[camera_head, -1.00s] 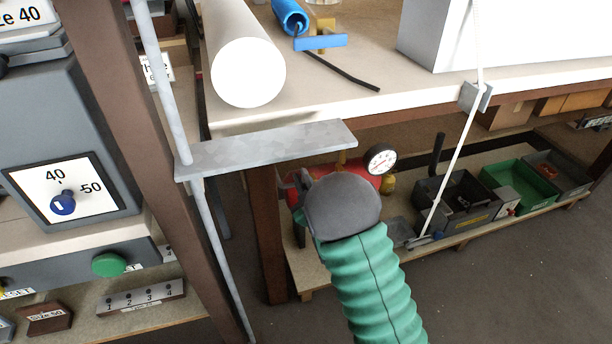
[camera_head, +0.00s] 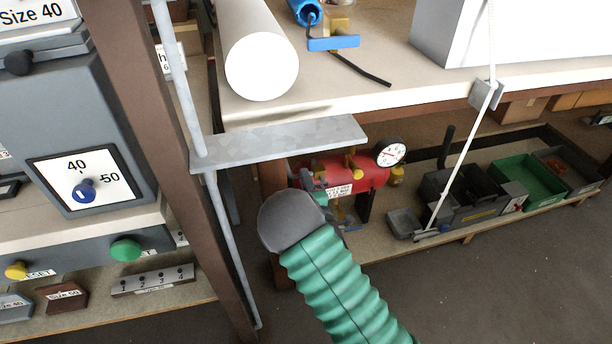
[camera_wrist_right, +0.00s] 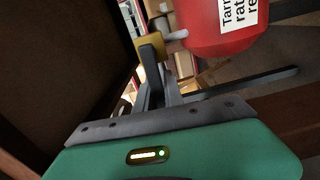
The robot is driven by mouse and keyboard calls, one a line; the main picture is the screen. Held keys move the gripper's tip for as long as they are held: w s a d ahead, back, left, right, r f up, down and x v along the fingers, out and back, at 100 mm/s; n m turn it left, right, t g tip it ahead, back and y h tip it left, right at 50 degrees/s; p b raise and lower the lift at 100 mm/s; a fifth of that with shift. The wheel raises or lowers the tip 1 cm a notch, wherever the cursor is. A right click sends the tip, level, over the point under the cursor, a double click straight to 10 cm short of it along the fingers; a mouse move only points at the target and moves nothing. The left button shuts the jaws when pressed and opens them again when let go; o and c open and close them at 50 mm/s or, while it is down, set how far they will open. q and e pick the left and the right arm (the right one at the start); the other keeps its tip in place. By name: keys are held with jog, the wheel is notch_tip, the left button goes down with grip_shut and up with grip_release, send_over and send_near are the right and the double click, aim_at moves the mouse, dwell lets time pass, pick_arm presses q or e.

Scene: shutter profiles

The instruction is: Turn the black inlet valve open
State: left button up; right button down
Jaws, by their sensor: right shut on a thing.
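A red tank (camera_head: 372,174) with a white label and a round gauge (camera_head: 391,152) stands on the low shelf under the bench. It also shows in the right wrist view (camera_wrist_right: 205,40). There a brass fitting (camera_wrist_right: 165,47) sits at the tank's end, with the dark handle of the black inlet valve (camera_wrist_right: 147,55) against it. My right gripper (camera_wrist_right: 155,80) is shut on this handle. In the head view my own dark wrist and green sleeve hide most of the gripper and the valve. My left gripper is not in view.
A grey metal bracket (camera_head: 280,143) and a brown post (camera_head: 175,150) stand close to the left of my right arm. The bench top (camera_head: 440,88) overhangs the tank. Green and dark bins (camera_head: 530,180) fill the shelf to the right. The floor in front is clear.

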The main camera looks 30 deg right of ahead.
jog(key=shift+a+f+n, duration=0.2)
jog(key=shift+f+n, duration=0.25)
jog(key=shift+n, duration=0.05)
jog(key=c, duration=1.4)
grip_release()
jog(key=shift+c, duration=0.2)
jog(key=shift+r, duration=0.1)
jog(key=p+v, duration=0.5)
jog(key=v, duration=1.1)
jog(key=shift+s, duration=0.45)
